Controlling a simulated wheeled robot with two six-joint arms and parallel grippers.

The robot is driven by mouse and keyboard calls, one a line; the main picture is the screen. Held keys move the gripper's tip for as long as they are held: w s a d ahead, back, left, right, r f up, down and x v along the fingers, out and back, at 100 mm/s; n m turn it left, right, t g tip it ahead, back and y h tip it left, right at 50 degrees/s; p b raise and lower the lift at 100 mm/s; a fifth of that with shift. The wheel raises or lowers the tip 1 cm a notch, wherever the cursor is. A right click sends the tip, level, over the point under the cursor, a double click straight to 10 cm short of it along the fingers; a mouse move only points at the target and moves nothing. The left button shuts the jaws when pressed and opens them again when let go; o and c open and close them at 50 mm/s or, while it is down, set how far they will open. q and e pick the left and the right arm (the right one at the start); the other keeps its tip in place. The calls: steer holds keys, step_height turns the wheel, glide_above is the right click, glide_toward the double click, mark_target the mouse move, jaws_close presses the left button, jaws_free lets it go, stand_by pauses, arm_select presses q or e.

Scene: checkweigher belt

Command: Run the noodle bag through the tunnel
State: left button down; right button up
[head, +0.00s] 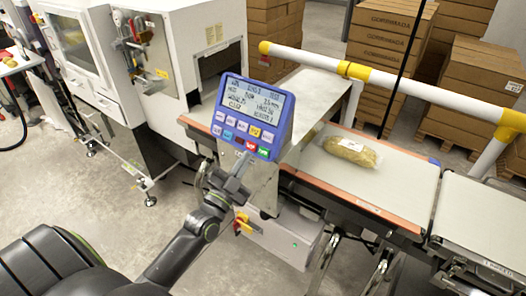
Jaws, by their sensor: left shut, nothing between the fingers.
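The noodle bag (351,151), a clear pack with yellowish contents and a white label, lies on the pale belt (390,178) to the right of the blue control panel. The tunnel (215,78) is the dark opening in the white machine housing at upper middle. My left gripper (241,172) is shut and empty, just below the lower edge of the blue control panel (252,115); I cannot tell whether it touches the panel. The panel has a lit screen and rows of coloured buttons. My right gripper is not in view.
A white rail with yellow joints (420,88) runs along the far side of the belt. Stacked brown cartons (385,45) stand behind it. Another belt section (485,215) continues at right. Bare floor (120,215) lies at left front.

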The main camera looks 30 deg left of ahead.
arm_select(q)
steer(key=s+r+p, duration=0.2)
steer(key=s+p, duration=0.1)
steer(key=s, duration=0.2)
steer(key=shift+s+a+r, duration=0.2)
steer(key=shift+r, duration=0.2)
stand_by(0.9)
step_height(320, 180, down, 24)
steer(key=s+a+n+g+y+b, duration=0.1)
steer(key=a+n+g+b, duration=0.2)
steer(key=g, duration=0.3)
steer(key=s+f+n+g+b, duration=0.1)
steer(key=s+f+g, duration=0.25)
steer(key=f, duration=0.55)
steer(key=s+f+n+g+b, duration=0.1)
steer(key=s+f+g, duration=0.1)
steer(key=s+f, duration=0.5)
steer(key=s+d+f+n+g+b, duration=0.1)
steer(key=s+d+f+g, duration=0.2)
steer(key=s+f, duration=0.9)
steer(key=s+d+f+n+g+b, duration=0.2)
steer(key=s+f+g, duration=0.4)
steer(key=s+f, duration=0.6)
steer(key=shift+s+d+n, duration=0.3)
steer(key=shift+s+d, duration=0.15)
steer(key=shift+s, duration=0.55)
